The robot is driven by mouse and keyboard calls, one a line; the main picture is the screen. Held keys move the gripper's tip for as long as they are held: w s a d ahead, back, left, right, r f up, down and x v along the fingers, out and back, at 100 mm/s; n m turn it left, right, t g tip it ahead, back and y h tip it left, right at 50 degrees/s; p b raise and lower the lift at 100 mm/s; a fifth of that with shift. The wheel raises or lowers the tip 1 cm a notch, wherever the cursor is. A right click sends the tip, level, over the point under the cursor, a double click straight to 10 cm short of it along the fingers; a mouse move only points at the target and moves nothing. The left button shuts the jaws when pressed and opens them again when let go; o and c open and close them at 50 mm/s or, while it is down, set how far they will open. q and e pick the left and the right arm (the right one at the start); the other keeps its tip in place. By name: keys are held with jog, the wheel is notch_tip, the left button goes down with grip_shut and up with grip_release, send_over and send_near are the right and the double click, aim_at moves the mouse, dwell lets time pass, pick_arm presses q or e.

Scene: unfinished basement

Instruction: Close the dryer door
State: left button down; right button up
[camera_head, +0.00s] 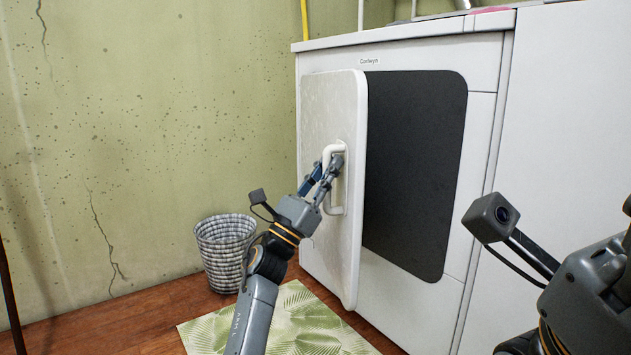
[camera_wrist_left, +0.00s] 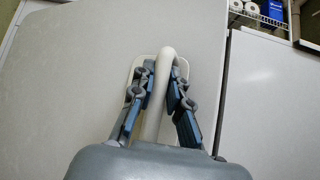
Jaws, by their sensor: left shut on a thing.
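The white dryer (camera_head: 482,150) stands against the wall with a dark opening (camera_head: 415,165) in its front. Its white door (camera_head: 318,110) is partly open, hinged on the left side and standing out from the opening. My left gripper (camera_head: 333,170) is shut on the white door handle (camera_head: 330,152). In the left wrist view the handle (camera_wrist_left: 166,70) runs between the two fingers of the left gripper (camera_wrist_left: 164,88), with the door panel (camera_wrist_left: 85,60) behind. On the right, part of my right arm shows at the picture edge; its fingers are out of view.
A checkered basket (camera_head: 226,250) stands on the wooden floor left of the dryer, close to my left arm. A green leaf-pattern mat (camera_head: 300,318) lies in front of the dryer. The left wrist view shows a shelf with white rolls (camera_wrist_left: 250,8) at the upper right.

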pick_arm(q)
jog(key=shift+d, duration=0.15)
jog(key=shift+w, duration=0.1)
jog(key=c, duration=1.6)
grip_release()
jog(key=shift+o, duration=0.2)
jog(key=v, duration=1.2)
